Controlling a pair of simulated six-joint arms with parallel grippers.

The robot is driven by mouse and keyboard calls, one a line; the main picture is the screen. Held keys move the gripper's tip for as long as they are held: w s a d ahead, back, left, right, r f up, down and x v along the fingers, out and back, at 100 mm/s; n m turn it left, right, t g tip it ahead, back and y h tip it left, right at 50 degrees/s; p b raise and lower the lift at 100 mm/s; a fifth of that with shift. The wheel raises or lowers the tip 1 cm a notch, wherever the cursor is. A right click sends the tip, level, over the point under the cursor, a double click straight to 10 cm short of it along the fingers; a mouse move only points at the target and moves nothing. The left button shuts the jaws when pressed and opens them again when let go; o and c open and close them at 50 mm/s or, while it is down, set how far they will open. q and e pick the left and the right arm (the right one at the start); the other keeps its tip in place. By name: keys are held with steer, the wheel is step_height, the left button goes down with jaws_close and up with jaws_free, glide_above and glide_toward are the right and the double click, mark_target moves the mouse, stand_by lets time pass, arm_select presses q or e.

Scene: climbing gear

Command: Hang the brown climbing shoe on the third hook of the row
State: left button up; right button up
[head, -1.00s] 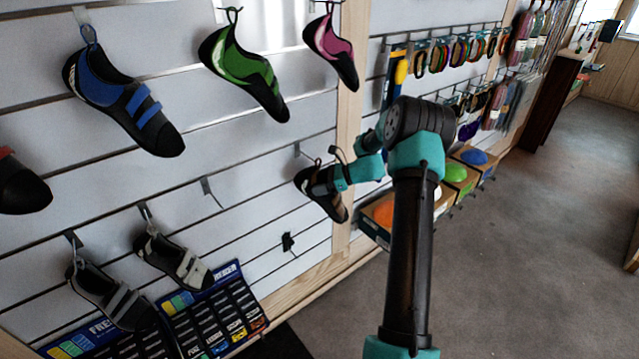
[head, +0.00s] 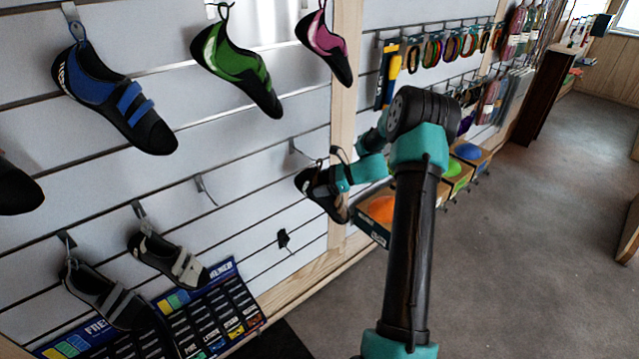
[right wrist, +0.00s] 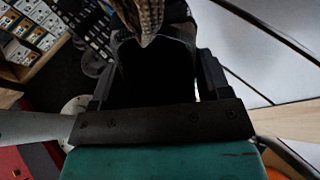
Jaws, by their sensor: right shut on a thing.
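The brown climbing shoe (head: 328,200) is dark with brown parts and hangs toe down in front of the slatted wall. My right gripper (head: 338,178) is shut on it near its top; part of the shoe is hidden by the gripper. In the right wrist view a brown textured piece (right wrist: 146,18), likely the shoe, shows at the fingertips. In the lower row, two hooks at left hold grey shoes, the third hook (head: 205,190) is empty, and a fourth hook (head: 294,147) is just up-left of the brown shoe. I cannot tell whether they touch. My left gripper is out of view.
Above hang a blue shoe (head: 115,98), a green shoe (head: 237,68) and a pink shoe (head: 325,45). The grey shoes (head: 105,292) (head: 168,260) hang left of the empty hook. Boxes with coloured holds (head: 380,212) stand behind my right arm.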

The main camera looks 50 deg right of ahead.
steer(key=s+a+r, duration=0.1)
steer(key=s, duration=0.8)
steer(key=shift+a, duration=0.2)
stand_by(0.4)
steer(key=shift+w, duration=0.15)
steer(key=w, duration=0.3)
steer(key=w+d, duration=0.1)
steer(key=w, duration=0.1)
steer(key=w+f, duration=0.1)
steer(key=w, duration=0.2)
steer(key=shift+w+d, duration=0.2)
steer(key=shift+w, duration=0.15)
